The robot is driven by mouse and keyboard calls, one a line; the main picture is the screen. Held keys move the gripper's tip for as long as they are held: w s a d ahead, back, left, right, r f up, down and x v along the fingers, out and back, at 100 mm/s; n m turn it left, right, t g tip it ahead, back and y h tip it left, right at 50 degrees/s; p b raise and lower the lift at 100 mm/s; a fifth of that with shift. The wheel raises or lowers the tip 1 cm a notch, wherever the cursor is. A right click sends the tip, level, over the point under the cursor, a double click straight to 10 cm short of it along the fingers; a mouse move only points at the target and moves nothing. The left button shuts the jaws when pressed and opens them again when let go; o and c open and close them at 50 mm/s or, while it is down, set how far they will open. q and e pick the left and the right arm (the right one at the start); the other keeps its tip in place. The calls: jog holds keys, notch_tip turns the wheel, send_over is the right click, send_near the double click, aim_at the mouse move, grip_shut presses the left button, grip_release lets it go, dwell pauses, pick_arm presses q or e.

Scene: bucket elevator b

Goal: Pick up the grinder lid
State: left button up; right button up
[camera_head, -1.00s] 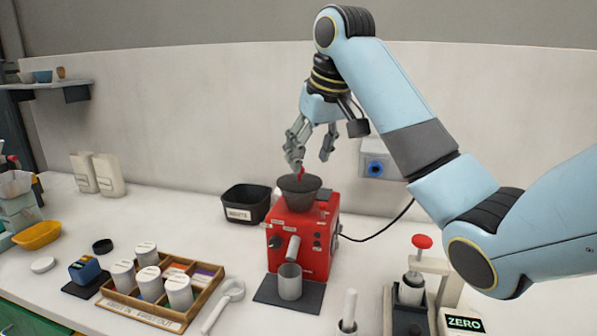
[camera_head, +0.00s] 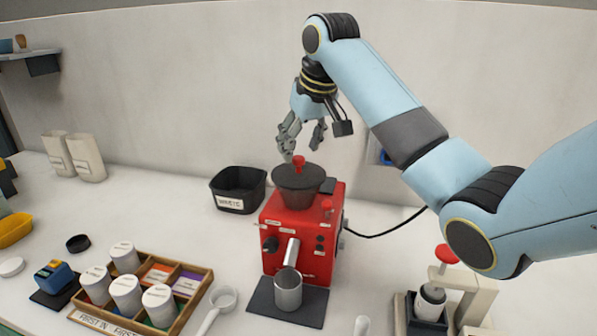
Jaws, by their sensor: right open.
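The red grinder (camera_head: 290,238) stands on the counter with a dark hopper on top. The grinder lid (camera_head: 310,176) is a dark disc with a red knob (camera_head: 298,162), and it sits on the hopper. My right gripper (camera_head: 303,152) is open and points down just above the lid, its fingers near the height of the red knob. My left gripper is not in view.
A metal cup (camera_head: 288,290) is under the spout. A wooden tray (camera_head: 195,308) with several white canisters is at front left. A tamping stand with a red knob (camera_head: 447,255) is at right. A black cord runs behind.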

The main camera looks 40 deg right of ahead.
aim_at(299, 157)
jog(key=p+x, duration=0.1)
jog(key=x, duration=0.2)
jog(key=shift+w+d+f, duration=0.1)
jog(key=shift+d+f, duration=0.1)
jog(key=shift+f, duration=0.05)
jog(key=shift+w+f, duration=0.2)
jog(key=shift+f, duration=0.25)
jog(key=shift+c, duration=1.3)
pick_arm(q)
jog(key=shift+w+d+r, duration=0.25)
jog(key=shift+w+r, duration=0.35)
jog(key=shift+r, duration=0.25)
pick_arm(e)
grip_shut()
